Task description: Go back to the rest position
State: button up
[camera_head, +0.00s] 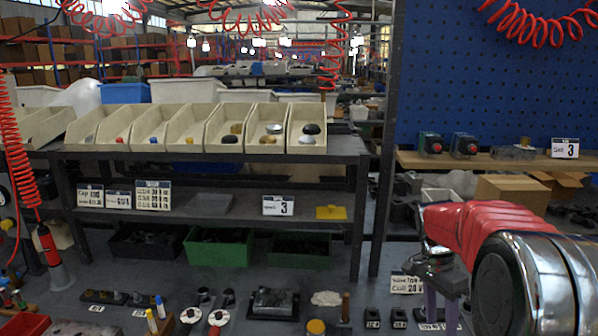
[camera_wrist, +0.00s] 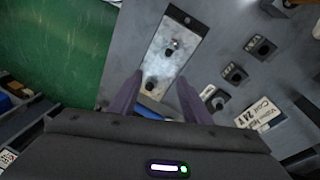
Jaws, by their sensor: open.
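My gripper (camera_head: 443,300) is at the lower right in the head view, at the end of my red and chrome arm, with its purple fingers pointing down over the bench. The wrist view shows its two fingers (camera_wrist: 158,92) spread apart with nothing held between them. A pale metal block on a dark base (camera_wrist: 168,50) lies below and ahead of the fingers in the wrist view, and the gripper appears apart from it. The finger tips are partly hidden in the head view.
Small dark sockets (camera_wrist: 262,48) and a white label card (camera_wrist: 258,114) lie right of the fingers. A shelf of cream bins (camera_head: 230,128) stands behind the bench, with a dark post (camera_head: 385,150) beside it. A metal valve block (camera_head: 274,302) sits at the front.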

jog(key=s+a+r+n+t+y, duration=0.1)
jog(key=s+a+r+n+t, duration=0.2)
jog(key=s+a+n, duration=0.4)
jog(key=s+a+r+n+t+y, duration=0.1)
jog(key=s+a+r+n+t, duration=0.3)
jog(key=s+a+n, duration=0.3)
jog(key=shift+s+a+r+n, duration=0.6)
jog(key=shift+s+a, duration=0.85)
jog(key=shift+s, duration=2.3)
jog(key=shift+r, duration=0.15)
